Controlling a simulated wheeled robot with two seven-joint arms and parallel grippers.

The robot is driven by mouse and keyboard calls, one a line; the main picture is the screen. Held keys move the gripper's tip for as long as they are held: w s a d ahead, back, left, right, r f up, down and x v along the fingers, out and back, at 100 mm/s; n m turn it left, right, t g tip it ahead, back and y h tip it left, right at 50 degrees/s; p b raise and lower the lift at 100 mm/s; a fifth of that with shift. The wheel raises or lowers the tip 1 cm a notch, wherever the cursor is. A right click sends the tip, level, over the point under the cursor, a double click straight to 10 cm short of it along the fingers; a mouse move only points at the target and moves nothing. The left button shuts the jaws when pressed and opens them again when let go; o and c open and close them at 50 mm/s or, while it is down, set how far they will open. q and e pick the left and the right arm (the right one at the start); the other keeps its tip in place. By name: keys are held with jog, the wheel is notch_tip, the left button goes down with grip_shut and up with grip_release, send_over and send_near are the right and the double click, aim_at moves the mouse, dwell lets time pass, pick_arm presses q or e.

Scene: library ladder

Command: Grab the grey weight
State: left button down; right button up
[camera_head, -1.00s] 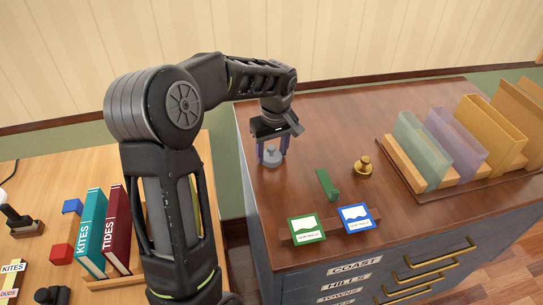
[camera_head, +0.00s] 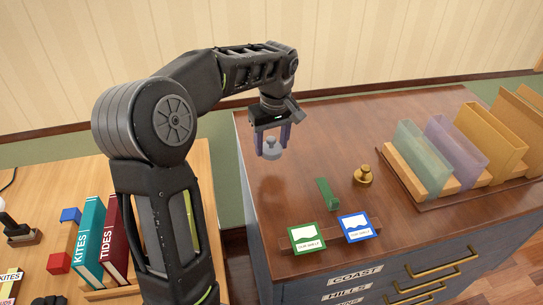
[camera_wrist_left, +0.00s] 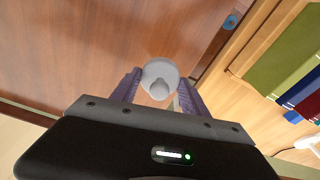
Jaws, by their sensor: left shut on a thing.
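The grey weight (camera_head: 271,148) is a round disc with a small knob on top. My left gripper (camera_head: 271,140) is shut on it, with one purple finger on each side. The weight hangs a little above the wooden cabinet top (camera_head: 310,130), near its left edge. In the left wrist view the grey weight (camera_wrist_left: 160,80) sits between the fingertips of my left gripper (camera_wrist_left: 160,88). My right gripper is in neither view.
A brass weight (camera_head: 363,177) and a green block (camera_head: 327,194) stand to the right. Green-framed (camera_head: 306,238) and blue-framed cards (camera_head: 356,227) are at the front edge. A rack with upright folders (camera_head: 455,150) is at right. A desk with books (camera_head: 92,240) is at left.

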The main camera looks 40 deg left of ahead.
aim_at(271, 138)
pick_arm(q)
notch_tip(271, 138, up, 4)
jog(key=shift+r, duration=0.1)
